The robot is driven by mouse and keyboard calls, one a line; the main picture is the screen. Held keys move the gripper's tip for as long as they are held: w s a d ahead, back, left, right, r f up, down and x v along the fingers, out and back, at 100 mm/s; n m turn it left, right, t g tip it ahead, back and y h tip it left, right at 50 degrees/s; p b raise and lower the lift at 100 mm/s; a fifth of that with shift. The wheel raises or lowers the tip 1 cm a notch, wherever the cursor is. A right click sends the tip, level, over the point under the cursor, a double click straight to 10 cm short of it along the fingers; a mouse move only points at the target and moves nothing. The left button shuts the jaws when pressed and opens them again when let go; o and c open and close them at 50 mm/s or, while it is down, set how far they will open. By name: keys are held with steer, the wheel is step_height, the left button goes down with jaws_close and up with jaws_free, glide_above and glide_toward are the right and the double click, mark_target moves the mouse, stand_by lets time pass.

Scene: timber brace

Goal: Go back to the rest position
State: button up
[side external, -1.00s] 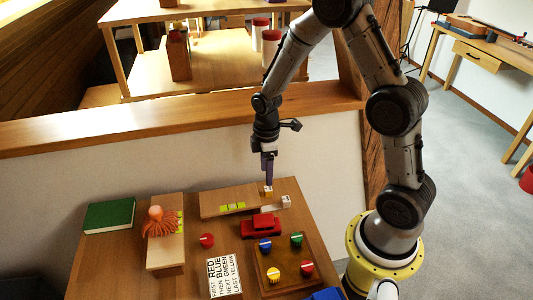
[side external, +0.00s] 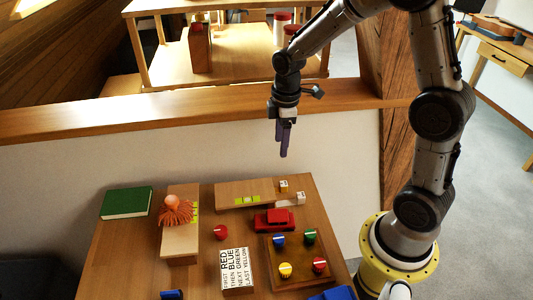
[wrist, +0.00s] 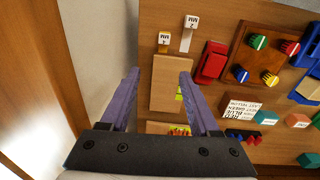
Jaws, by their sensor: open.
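My gripper (side external: 283,140) is open and empty. It hangs in the air above the back edge of the table (side external: 130,245), fingers pointing down. In the wrist view, its two purple fingers (wrist: 158,92) stand apart, with a wooden block (wrist: 165,95) bearing yellow-green squares seen between and beyond them. Two small labelled blocks, one yellow (wrist: 164,42) and one white (wrist: 190,24), lie past the end of that block. Nothing touches the fingers.
A wooden ledge (side external: 180,114) runs behind. The air around my gripper is clear.

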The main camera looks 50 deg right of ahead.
steer(key=s+a+r+m+t, duration=0.1)
steer(key=s+a+r+t, duration=0.15)
steer(key=r, duration=0.45)
steer(key=s+a+r+t, duration=0.2)
steer(key=s+r, duration=0.2)
steer(key=r, duration=0.2)
steer(key=s+a+m, duration=0.1)
steer(key=s+m, duration=0.7)
steer(key=s, duration=0.4)
steer(key=shift+s+a+r, duration=0.2)
steer(key=shift+s+a, duration=0.15)
